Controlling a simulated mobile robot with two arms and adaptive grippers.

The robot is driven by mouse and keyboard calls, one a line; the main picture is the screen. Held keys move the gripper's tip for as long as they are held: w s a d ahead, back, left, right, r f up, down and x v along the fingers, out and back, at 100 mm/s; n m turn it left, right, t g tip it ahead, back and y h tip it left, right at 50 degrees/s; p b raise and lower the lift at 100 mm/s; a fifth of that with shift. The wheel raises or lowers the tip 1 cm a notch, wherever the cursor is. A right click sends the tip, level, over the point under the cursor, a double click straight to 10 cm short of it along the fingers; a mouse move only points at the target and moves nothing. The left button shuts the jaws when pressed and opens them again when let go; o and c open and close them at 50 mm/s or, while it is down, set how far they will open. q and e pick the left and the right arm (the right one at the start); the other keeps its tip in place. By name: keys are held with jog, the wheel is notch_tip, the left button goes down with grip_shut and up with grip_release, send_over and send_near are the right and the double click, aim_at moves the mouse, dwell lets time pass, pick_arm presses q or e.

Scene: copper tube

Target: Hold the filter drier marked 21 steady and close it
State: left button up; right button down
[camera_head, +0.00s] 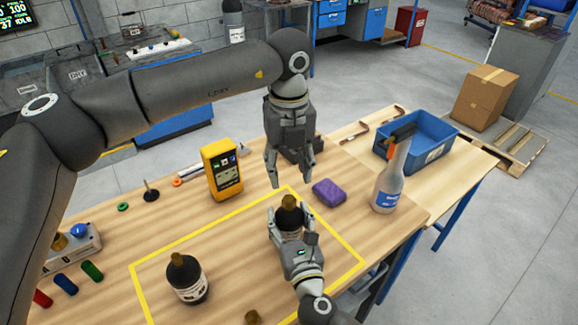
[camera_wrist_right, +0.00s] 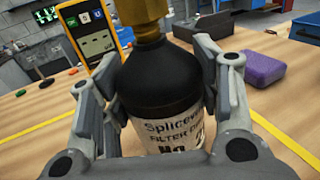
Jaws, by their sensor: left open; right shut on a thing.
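A black filter drier (camera_head: 291,218) with a brass top and a white label stands upright inside the yellow outline. It also shows in the right wrist view (camera_wrist_right: 160,90), where "FILTER DR" and "No" are readable but the number is not clear. My right gripper (camera_head: 288,214) is shut around its body. My left gripper (camera_head: 291,177) is open and empty, pointing down just above and behind its brass top. A second black drier (camera_head: 187,281) with a brass top stands at the outline's left; its number is too small to read. A brass piece (camera_head: 252,317) lies at the bottom edge.
A yellow meter (camera_head: 222,170) stands behind the outline. A purple sponge (camera_head: 329,192) lies near my left gripper. A spray bottle (camera_head: 389,183) and a blue bin (camera_head: 437,137) stand to the right. The wood between the two driers is clear.

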aim_at(289, 198)
pick_arm(q)
jog(key=shift+f, duration=4)
grip_shut()
jog(key=m, duration=0.6)
jog(key=shift+m, duration=0.4)
jog(key=m, duration=1.8)
jog(key=shift+o, duration=0.7)
grip_release()
